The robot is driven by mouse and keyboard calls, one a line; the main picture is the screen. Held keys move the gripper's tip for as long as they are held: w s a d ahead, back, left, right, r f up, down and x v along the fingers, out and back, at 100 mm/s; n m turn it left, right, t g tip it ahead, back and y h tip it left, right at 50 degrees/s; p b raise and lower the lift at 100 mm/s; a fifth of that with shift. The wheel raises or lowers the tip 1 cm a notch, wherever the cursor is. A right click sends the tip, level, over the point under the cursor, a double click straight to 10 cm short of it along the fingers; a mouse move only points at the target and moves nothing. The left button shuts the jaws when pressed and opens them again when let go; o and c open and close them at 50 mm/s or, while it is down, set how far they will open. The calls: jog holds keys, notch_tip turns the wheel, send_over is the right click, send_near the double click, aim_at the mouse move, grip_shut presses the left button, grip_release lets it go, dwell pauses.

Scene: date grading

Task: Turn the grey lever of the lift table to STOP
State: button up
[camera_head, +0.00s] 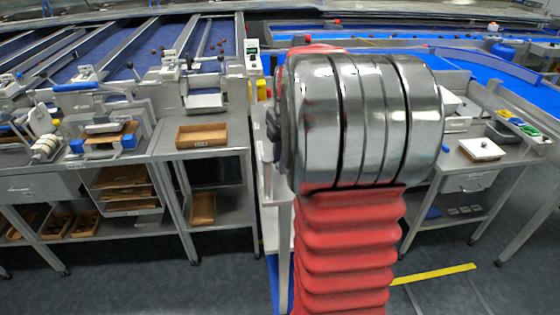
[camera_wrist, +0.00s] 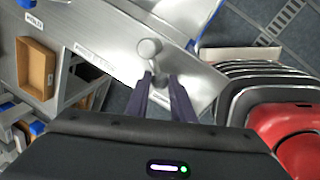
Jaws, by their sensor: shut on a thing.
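The grey lever (camera_wrist: 150,48) shows in the wrist view, with a round knob at its end and a short shaft above a grey metal surface. My gripper (camera_wrist: 161,82) has two dark fingers, which are shut on the lever's shaft just below the knob. A small white label lies partly hidden between the fingers, and I cannot read it. I cannot tell which marking the lever points to. In the head view my own arm covers the lever and my gripper.
A wooden tray (camera_head: 201,135) sits on a grey bench left of my arm; a wooden bin (camera_wrist: 36,68) shows at the left of the wrist view. A white board (camera_head: 482,149) lies on the right bench. Grey floor (camera_head: 150,262) is open in front.

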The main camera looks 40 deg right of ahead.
jog(key=shift+a, duration=0.1)
grip_shut()
